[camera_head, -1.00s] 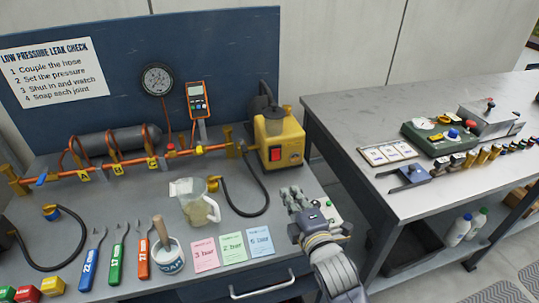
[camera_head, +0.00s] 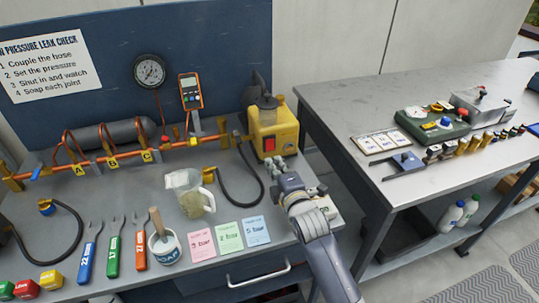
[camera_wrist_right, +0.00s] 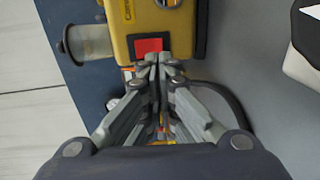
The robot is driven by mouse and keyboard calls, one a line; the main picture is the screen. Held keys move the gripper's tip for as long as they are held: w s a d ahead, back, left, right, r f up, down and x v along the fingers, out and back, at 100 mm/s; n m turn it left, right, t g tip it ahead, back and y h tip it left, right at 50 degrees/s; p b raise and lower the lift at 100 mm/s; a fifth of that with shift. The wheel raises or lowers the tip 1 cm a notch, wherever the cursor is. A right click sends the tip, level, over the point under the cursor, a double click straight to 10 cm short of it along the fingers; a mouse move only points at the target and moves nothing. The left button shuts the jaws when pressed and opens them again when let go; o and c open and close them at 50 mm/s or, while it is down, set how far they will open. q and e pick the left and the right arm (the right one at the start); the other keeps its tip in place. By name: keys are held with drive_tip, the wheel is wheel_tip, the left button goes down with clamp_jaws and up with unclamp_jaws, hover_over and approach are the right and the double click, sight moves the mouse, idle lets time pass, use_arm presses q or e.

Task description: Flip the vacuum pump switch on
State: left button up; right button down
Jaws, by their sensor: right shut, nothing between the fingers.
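The yellow vacuum pump (camera_head: 285,131) stands at the back right of the near bench. Its red switch (camera_head: 269,144) is on the front face, and it also shows as a red patch in the right wrist view (camera_wrist_right: 149,46). My right gripper (camera_head: 272,166) is shut and empty, just in front of and below the switch. In the right wrist view its fingertips (camera_wrist_right: 155,60) are together right by the red switch's edge. I cannot tell whether they touch it, nor which way the switch is set. My left gripper is not in view.
A black hose (camera_head: 238,202) curves on the bench left of my gripper. A second bench (camera_head: 350,100) is to the right, across a gap.

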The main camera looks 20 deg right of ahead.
sight(267, 150)
drive_tip(key=w, duration=0.4)
drive_tip(key=shift+f, duration=0.15)
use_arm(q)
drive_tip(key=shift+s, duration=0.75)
use_arm(e)
drive_tip(key=shift+w+a+f, duration=0.1)
drive_tip(key=shift+w+f, duration=0.05)
drive_tip(key=shift+w, duration=0.35)
drive_tip(key=shift+w+f+t+b, duration=0.3)
drive_tip(key=shift+f+b, duration=0.1)
drive_tip(key=shift+b, duration=0.55)
drive_tip(key=shift+s+r, duration=0.1)
drive_tip(key=shift+r, duration=0.25)
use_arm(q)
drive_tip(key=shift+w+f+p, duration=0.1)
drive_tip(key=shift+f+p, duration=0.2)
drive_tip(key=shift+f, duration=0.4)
use_arm(e)
drive_tip(key=shift+f, duration=0.1)
